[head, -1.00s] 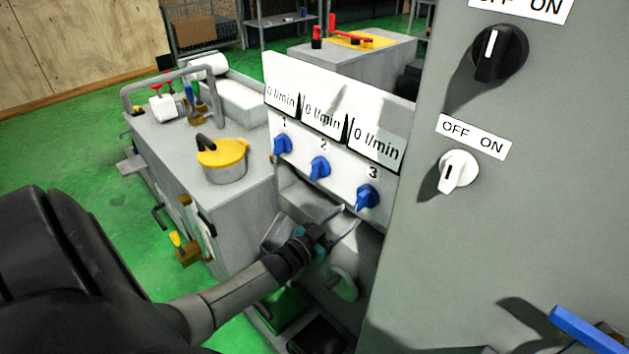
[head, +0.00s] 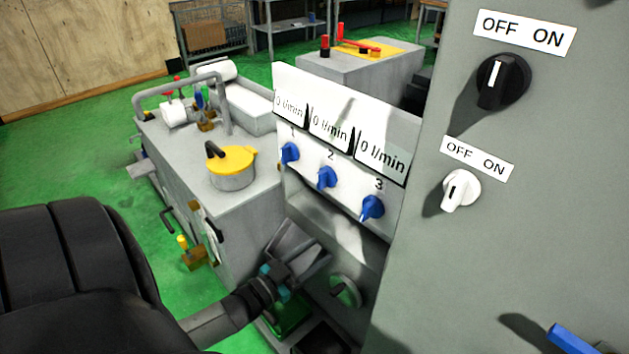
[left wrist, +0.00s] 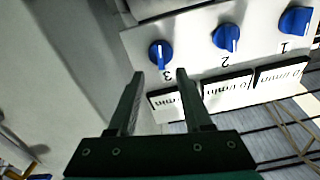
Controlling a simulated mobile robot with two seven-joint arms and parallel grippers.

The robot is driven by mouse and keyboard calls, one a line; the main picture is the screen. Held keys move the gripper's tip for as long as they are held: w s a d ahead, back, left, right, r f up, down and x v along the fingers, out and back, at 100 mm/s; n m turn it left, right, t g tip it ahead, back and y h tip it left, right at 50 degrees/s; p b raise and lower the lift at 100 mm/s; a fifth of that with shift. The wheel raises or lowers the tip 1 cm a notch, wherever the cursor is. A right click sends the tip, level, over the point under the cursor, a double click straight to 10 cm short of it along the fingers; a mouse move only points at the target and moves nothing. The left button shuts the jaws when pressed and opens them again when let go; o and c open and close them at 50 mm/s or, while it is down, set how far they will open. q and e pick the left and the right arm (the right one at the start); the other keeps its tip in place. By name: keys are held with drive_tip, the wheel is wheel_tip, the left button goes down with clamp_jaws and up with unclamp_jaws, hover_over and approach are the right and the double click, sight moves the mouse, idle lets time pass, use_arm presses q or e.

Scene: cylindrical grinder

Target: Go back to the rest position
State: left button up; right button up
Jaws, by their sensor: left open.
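My left gripper (head: 300,255) is in the lower middle of the head view, below the white flow panel (head: 340,173) and apart from its knobs. In the left wrist view its two fingers (left wrist: 158,78) are spread with nothing between them. That view shows the panel upside down, with blue knob 3 (left wrist: 161,54), knob 2 (left wrist: 226,37) and knob 1 (left wrist: 296,20) beyond the fingertips. In the head view the knobs sit under displays reading 0 l/min. My right gripper is not in view.
A grey cabinet (head: 530,240) with a black switch (head: 502,82) and a white switch (head: 460,190) stands close on the right. A grey machine with a yellow-lidded pot (head: 232,168) is at left. Green floor (head: 60,170) is open at far left.

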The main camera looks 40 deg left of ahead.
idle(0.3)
use_arm(q)
drive_tip(key=s+d+f+n+g+y, duration=0.1)
drive_tip(key=s+d+f+g, duration=0.2)
drive_tip(key=f, duration=0.5)
drive_tip(key=s+d+f+g, duration=0.1)
drive_tip(key=s+f+g, duration=0.2)
drive_tip(key=s+f, duration=0.3)
drive_tip(key=s+d+f+n+g+y, duration=0.1)
drive_tip(key=s+d+f+g, duration=0.2)
drive_tip(key=f, duration=0.6)
drive_tip(key=s+d+f+g, duration=0.2)
drive_tip(key=s+f, duration=0.1)
drive_tip(key=s, duration=0.4)
drive_tip(key=s+d+f+m+g, duration=0.1)
drive_tip(key=s+d+f+g, duration=0.2)
drive_tip(key=s, duration=0.4)
drive_tip(key=s+d+f+g, duration=0.3)
drive_tip(key=s+f, duration=0.1)
drive_tip(key=s, duration=0.3)
drive_tip(key=shift+f+m+h, duration=0.25)
drive_tip(key=shift+m+h, duration=0.05)
drive_tip(key=shift+h, duration=0.1)
drive_tip(key=shift+s, duration=0.15)
